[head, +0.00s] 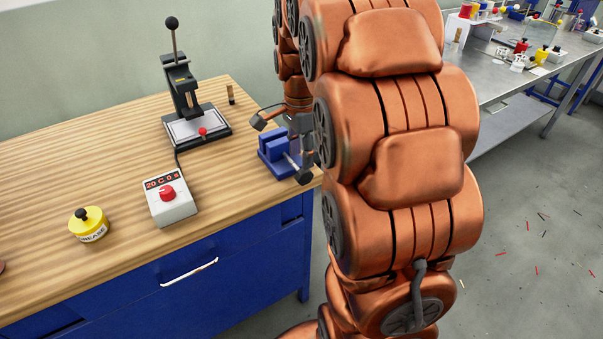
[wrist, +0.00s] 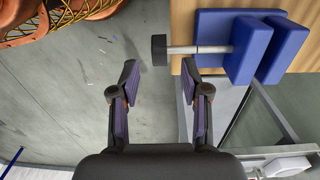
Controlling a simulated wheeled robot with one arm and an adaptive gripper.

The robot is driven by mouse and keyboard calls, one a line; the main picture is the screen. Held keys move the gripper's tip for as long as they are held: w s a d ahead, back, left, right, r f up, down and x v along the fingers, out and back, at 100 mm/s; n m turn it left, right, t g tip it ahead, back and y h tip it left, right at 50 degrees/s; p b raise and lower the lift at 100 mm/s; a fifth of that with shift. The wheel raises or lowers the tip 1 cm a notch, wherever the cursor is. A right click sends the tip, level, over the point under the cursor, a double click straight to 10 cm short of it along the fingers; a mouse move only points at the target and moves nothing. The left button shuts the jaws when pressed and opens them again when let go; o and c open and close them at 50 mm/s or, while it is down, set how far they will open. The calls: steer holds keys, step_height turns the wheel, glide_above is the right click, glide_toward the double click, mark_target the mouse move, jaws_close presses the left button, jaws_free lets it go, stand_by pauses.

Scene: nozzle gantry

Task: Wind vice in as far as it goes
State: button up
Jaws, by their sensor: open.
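The blue vice (head: 272,150) sits on the bench top near its right end. In the wrist view its blue blocks (wrist: 248,50) are at upper right, with a narrow gap between the two tilted slabs. A pale metal screw (wrist: 200,49) runs left from it to a dark round knob (wrist: 159,50), which sticks out past the bench edge. My gripper (wrist: 159,78) is open and empty. Its two fingers point toward the knob, which appears just beyond and between the fingertips. I see no contact. In the head view my arm partly hides the gripper and vice.
A press (head: 185,100) stands at the back of the bench. A control box (head: 171,203) with a red knob and a yellow grease pot (head: 89,225) are to the left. A metal table (head: 510,75) with small items stands at right. Debris lies on the floor.

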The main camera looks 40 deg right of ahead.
mark_target(301, 172)
steer(key=shift+s+f+p, duration=0.1)
steer(key=shift+f+p, duration=0.4)
steer(key=shift+f, duration=2.85)
jaws_close()
